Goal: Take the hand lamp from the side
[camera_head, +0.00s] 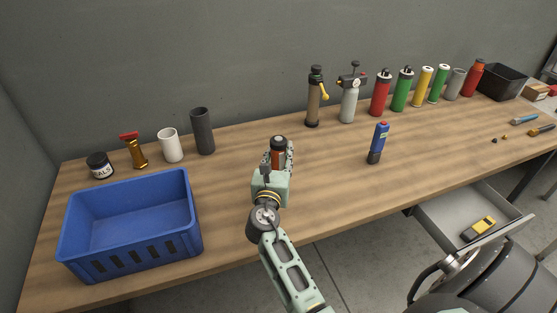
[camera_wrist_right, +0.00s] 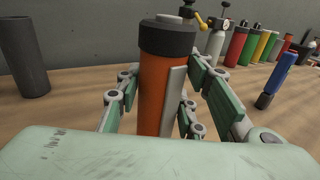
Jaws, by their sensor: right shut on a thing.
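The hand lamp, an orange upright cylinder with a wide black top (camera_head: 279,142), stands at the middle of the workbench between the fingers of my right gripper (camera_head: 278,156). In the right wrist view the hand lamp (camera_wrist_right: 166,75) fills the middle, with linked green fingers on both sides of its body. My right gripper is shut on it from the side, below the black top. The lamp's lower end is hidden behind my gripper, so I cannot tell whether it touches the bench. My left gripper is not in view.
A blue crate (camera_head: 180,222) stands on the workbench (camera_head: 230,235) at left, with a dark grey cylinder (camera_head: 203,131) and white cup (camera_head: 171,146) behind. A blue-and-dark upright item (camera_head: 377,143) stands right of my gripper. Several bottles line the back right. An open drawer (camera_head: 450,220) sticks out below.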

